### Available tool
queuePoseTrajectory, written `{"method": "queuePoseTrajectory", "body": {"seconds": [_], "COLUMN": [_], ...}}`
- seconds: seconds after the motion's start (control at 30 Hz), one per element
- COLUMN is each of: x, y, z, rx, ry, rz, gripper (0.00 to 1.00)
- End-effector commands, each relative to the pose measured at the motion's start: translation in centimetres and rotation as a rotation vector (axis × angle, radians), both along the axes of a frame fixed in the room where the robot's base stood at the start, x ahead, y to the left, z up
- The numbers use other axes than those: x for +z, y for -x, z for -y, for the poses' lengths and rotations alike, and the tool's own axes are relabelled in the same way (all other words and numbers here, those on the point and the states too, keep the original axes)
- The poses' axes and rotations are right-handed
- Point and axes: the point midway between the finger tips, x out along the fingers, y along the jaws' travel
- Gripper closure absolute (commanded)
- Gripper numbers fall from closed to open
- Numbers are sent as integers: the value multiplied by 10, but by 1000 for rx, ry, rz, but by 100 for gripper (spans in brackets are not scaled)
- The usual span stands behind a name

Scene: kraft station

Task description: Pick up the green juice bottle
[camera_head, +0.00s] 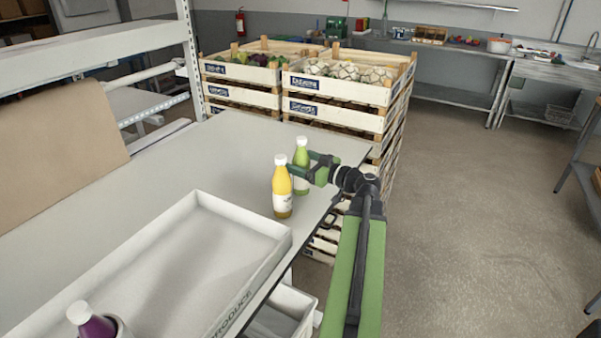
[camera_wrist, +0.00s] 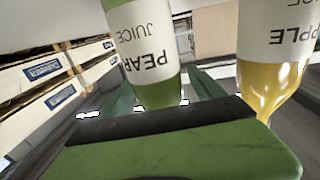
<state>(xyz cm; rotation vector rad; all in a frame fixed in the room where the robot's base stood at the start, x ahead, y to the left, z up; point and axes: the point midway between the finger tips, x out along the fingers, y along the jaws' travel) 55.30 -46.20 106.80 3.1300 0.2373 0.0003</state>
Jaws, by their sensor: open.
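The green juice bottle (camera_head: 301,158) stands upright on the table (camera_head: 225,150) near its right edge, with a white cap. My gripper (camera_head: 311,166) is at the bottle from the right, at about mid-height. In the wrist view the green bottle (camera_wrist: 146,50), labelled "PEAR JUICE", shows between the two open fingers of my gripper (camera_wrist: 165,92). I cannot tell whether either finger touches it. A yellow juice bottle (camera_head: 282,190) stands just in front and to the left of the green one. It is also close on the right in the wrist view (camera_wrist: 275,80).
A white produce tray (camera_head: 205,200) lies on the table, with a purple-filled bottle (camera_head: 92,322) at its near end. Stacked wooden crates (camera_head: 335,95) of produce stand just beyond the table. The table surface left of the bottles is clear.

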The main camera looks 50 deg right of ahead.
Motion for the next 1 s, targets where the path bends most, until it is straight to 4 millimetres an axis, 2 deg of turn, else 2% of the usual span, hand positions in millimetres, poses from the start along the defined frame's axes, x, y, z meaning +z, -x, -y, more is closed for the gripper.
{"method": "queuePoseTrajectory", "body": {"seconds": [0.03,0.1,0.27,0.37,0.87,1.0], "x": [0,0,0,0,0,0], "y": [-9,-15,-14,-14,-14,-14], "z": [0,-1,-2,-2,-2,-2], "rx": [1,0,-1,-1,-1,-1], "ry": [0,0,0,0,0,0], "rz": [0,0,0,0,0,1], "gripper": [23,23,23,33,99,100]}}
